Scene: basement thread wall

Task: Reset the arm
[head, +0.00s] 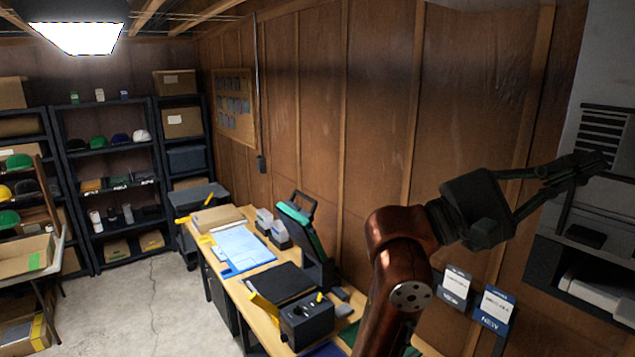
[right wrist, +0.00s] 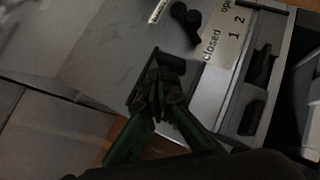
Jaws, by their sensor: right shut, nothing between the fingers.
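My right arm rises from the bottom of the head view and reaches right. Its right gripper (head: 590,163) is shut and empty in front of the grey machine (head: 597,75) at the right edge. In the right wrist view the fingertips (right wrist: 160,88) are together near a dark handle-like part on a grey metal panel (right wrist: 100,50). I cannot tell whether they touch it. My left gripper is not in view.
Below my arm a wooden workbench (head: 248,273) holds a blue clipboard (head: 241,247), a dark box (head: 307,320) and a green-and-black device (head: 305,232). Dark shelves (head: 115,180) stand at the back left. The concrete floor (head: 140,300) left of the bench is clear.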

